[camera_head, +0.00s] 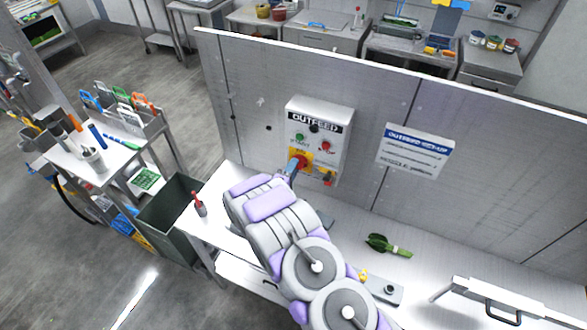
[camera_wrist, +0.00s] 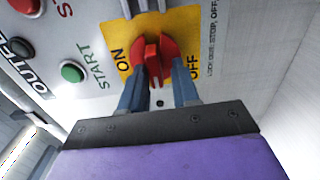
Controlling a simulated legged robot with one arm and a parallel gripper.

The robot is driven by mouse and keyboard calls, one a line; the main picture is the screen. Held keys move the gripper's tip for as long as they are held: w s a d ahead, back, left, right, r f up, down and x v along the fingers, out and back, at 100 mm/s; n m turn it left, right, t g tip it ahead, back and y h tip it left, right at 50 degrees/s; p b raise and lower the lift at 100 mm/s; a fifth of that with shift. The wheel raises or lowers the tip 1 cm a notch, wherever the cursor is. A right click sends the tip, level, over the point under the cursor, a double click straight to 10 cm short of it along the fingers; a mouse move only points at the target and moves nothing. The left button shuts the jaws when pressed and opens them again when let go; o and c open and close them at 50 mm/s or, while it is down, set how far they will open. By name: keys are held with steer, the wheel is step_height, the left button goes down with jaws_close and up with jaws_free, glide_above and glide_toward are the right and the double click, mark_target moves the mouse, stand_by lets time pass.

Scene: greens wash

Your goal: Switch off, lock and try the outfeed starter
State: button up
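The outfeed starter (camera_head: 337,148) is a pale box on the grey upright panel, with a green START button (camera_wrist: 72,72) and a red stop button (camera_head: 326,146). Its red rotary switch (camera_wrist: 152,50) sits on a yellow plate (camera_wrist: 183,22) lettered ON at left and OFF at right in the wrist view. I cannot tell which position it is set to. My gripper (camera_wrist: 160,76) is at the switch, its two blue-grey fingers apart, one on each side of the red handle. Contact is not clear. In the head view my arm hides part of the box's lower left.
A red-topped item (camera_head: 199,207) stands at the bench's left end. A sign (camera_head: 415,151) hangs right of the box. A dark green bin (camera_head: 170,222) stands left.

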steer(key=shift+o, duration=0.6)
steer(key=shift+s+a, duration=0.1)
steer(key=shift+a, duration=0.05)
steer(key=shift+r, duration=0.1)
steer(key=shift+d, duration=0.2)
steer(key=b+v, duration=0.2)
steer(key=v, duration=1.5)
steer(key=shift+s+a, duration=0.2)
steer(key=shift+a, duration=0.05)
